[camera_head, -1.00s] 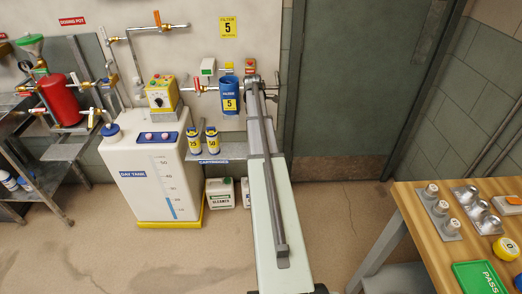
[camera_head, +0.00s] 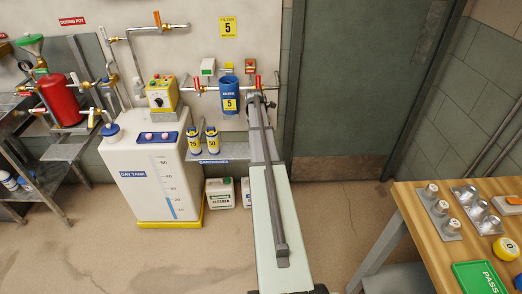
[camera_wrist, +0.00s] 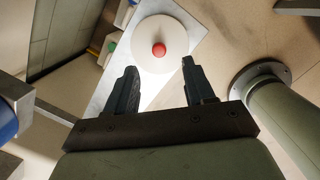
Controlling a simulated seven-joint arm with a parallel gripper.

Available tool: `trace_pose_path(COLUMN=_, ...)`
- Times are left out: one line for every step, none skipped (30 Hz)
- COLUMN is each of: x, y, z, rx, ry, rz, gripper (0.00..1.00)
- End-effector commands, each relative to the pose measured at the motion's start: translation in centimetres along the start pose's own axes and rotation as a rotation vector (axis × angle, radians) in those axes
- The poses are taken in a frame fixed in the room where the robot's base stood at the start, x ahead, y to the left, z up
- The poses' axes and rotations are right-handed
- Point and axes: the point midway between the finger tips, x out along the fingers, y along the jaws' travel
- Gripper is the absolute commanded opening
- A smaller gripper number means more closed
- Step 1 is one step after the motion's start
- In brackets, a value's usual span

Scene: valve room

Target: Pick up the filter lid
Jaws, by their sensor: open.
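A round white disc with a red knob, which looks like the filter lid (camera_wrist: 147,36), lies on a pale shelf (camera_wrist: 188,22) in the wrist view. My gripper (camera_wrist: 158,78) is open and empty; its fingertips point toward the disc, one to each side of its near edge. I cannot tell the exact height gap. In the head view my arm hides the disc and the fingers. The blue filter housing (camera_head: 230,92), labelled 5, stands on the wall pipe just left of my arm's far end.
Two cartridges (camera_head: 194,144) (camera_head: 212,140) stand on the shelf left of my arm. White jugs (camera_head: 220,193) stand on the floor below. The day tank (camera_head: 143,186) is further left. A wooden table (camera_head: 407,200) with fittings is at the right.

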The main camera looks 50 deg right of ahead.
Motion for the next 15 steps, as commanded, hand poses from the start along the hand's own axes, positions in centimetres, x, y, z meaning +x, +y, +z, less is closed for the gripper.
trace_pose_path(x=0.7, y=0.0, z=0.0, rx=0.000, ry=0.001, rz=-0.002, gripper=0.53)
trace_pose_path(x=1.0, y=0.0, z=0.0, rx=0.000, ry=0.001, rz=-0.002, gripper=0.53)
trace_pose_path(x=1.2, y=0.0, z=0.0, rx=0.000, ry=0.001, rz=-0.001, gripper=0.53)
trace_pose_path(x=1.4, y=0.0, z=0.0, rx=0.001, ry=0.001, rz=-0.001, gripper=0.53)
trace_pose_path(x=1.5, y=0.0, z=0.0, rx=0.001, ry=0.000, rz=0.000, gripper=0.53)
trace_pose_path(x=1.6, y=0.0, z=0.0, rx=0.001, ry=0.000, rz=0.000, gripper=0.53)
trace_pose_path(x=1.7, y=0.0, z=0.0, rx=0.001, ry=0.000, rz=0.000, gripper=0.53)
trace_pose_path(x=1.8, y=0.0, z=0.0, rx=0.001, ry=0.000, rz=0.000, gripper=0.53)
trace_pose_path(x=1.9, y=0.0, z=0.0, rx=0.001, ry=0.000, rz=0.000, gripper=0.53)
trace_pose_path(x=2.0, y=0.0, z=0.0, rx=0.001, ry=0.000, rz=0.000, gripper=0.53)
trace_pose_path(x=2.2, y=0.1, z=0.0, rx=0.001, ry=0.000, rz=0.000, gripper=0.53)
trace_pose_path(x=2.5, y=0.1, z=-0.1, rx=0.001, ry=0.000, rz=0.000, gripper=0.53)
trace_pose_path(x=2.8, y=0.1, z=-0.1, rx=0.001, ry=0.001, rz=-0.001, gripper=0.53)
trace_pose_path(x=3.1, y=0.1, z=-0.1, rx=0.001, ry=0.001, rz=-0.001, gripper=0.53)
trace_pose_path(x=3.5, y=0.1, z=-0.2, rx=0.001, ry=0.002, rz=-0.002, gripper=0.53)
